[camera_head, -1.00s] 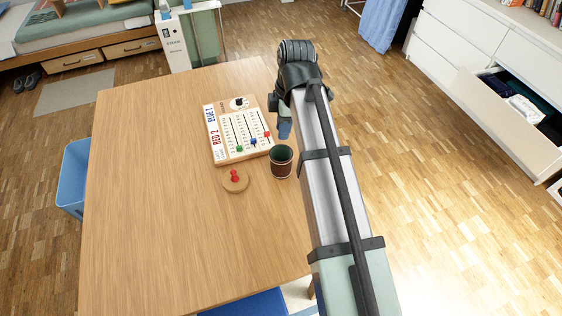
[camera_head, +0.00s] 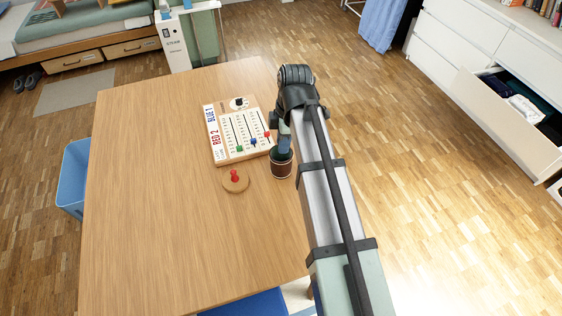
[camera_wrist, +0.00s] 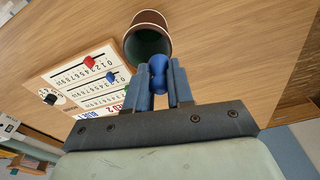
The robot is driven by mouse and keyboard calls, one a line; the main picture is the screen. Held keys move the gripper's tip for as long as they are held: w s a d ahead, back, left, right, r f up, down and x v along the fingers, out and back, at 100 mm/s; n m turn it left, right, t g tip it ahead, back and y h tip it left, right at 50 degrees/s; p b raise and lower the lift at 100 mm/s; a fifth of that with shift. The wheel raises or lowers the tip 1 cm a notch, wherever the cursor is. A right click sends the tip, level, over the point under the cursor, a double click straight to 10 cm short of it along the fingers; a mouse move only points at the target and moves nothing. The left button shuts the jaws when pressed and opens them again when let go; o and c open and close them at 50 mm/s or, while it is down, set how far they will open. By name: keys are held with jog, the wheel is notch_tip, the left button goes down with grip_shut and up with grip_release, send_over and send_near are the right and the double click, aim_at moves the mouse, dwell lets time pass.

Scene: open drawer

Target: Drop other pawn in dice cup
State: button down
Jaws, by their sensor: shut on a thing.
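My gripper (camera_wrist: 159,82) is shut on a blue pawn (camera_wrist: 160,72), which shows between the fingers in the wrist view. The dice cup (camera_wrist: 148,36) is brown with a dark green inside, and its open mouth lies just beyond the pawn in that view. In the head view, my gripper (camera_head: 284,146) is right over the dice cup (camera_head: 281,169) and hides part of its mouth. A red pawn (camera_head: 234,175) stands on a round wooden disc (camera_head: 236,186) to the left of the cup.
The score board (camera_head: 224,150) with coloured sliders lies beside the cup, up and to the left. The table (camera_head: 150,200) is bare on its left and front. An open drawer (camera_head: 505,125) is at the far right.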

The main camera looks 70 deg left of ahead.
jog(key=c, duration=0.9)
grip_release()
notch_tip(320, 180, up, 14)
jog(key=w, duration=0.1)
jog(key=shift+w+d, duration=0.15)
jog(key=shift+w, duration=0.15)
jog(key=shift+f, duration=0.15)
